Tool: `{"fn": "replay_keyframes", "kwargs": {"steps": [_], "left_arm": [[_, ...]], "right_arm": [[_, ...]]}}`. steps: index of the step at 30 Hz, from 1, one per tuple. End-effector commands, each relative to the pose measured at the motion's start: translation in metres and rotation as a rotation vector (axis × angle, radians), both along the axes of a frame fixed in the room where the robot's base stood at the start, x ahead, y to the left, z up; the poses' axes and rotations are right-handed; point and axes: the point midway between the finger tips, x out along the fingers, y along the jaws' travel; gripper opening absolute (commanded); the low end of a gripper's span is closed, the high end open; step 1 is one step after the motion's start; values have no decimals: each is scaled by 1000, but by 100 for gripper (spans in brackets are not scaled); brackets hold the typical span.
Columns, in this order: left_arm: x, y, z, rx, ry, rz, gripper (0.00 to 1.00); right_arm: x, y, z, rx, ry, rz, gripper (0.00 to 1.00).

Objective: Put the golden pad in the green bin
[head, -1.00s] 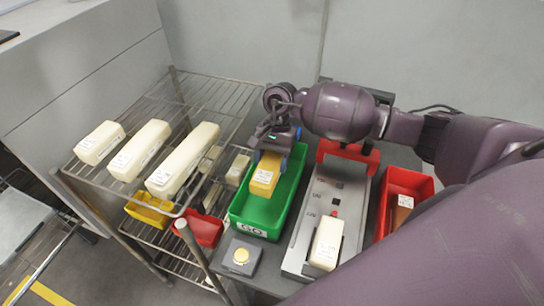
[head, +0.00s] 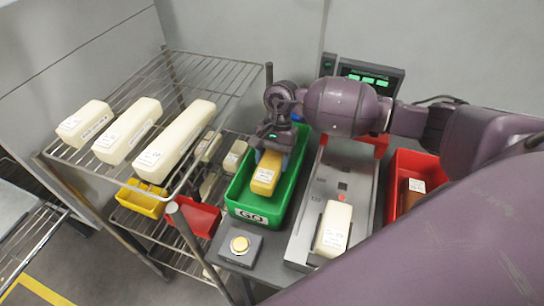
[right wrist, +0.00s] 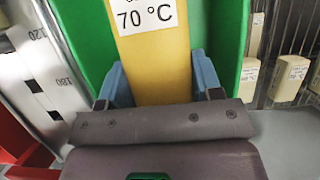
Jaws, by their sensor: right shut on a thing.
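The golden pad (head: 266,176) is a yellow block with a white label. It is in the green bin (head: 246,203), between the bin's walls. My right gripper (head: 272,155) is shut on the pad's far end. In the right wrist view the pad (right wrist: 155,60) stands between the two blue fingers of the right gripper (right wrist: 158,85), with a "70 °C" label facing the camera. The green bin (right wrist: 92,25) shows on both sides of it. I cannot tell whether the pad rests on the bin's floor. My left gripper is not in view.
A grey scale fixture (head: 303,222) holding a cream block (head: 333,228) stands right of the green bin, with a red bin (head: 397,167) beyond. A wire rack (head: 225,85) with several cream blocks is at left.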

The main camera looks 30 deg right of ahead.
Motion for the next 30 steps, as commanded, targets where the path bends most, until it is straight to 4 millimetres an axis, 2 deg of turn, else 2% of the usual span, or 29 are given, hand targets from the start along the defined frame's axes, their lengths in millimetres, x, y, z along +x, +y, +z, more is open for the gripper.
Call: {"fn": "replay_keyframes", "kwargs": {"steps": [7,8,13,23,26,30], "left_arm": [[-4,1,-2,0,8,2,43],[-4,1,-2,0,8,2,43],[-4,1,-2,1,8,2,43],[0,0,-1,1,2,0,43],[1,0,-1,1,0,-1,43],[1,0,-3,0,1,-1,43]], "right_arm": [[0,0,1,0,-2,1,35],[0,0,1,1,-1,1,64],[0,0,1,1,-1,1,89],[1,-1,3,0,-1,0,89],[4,-3,11,1,-2,0,89],[10,-10,31,-1,-4,0,89]]}}
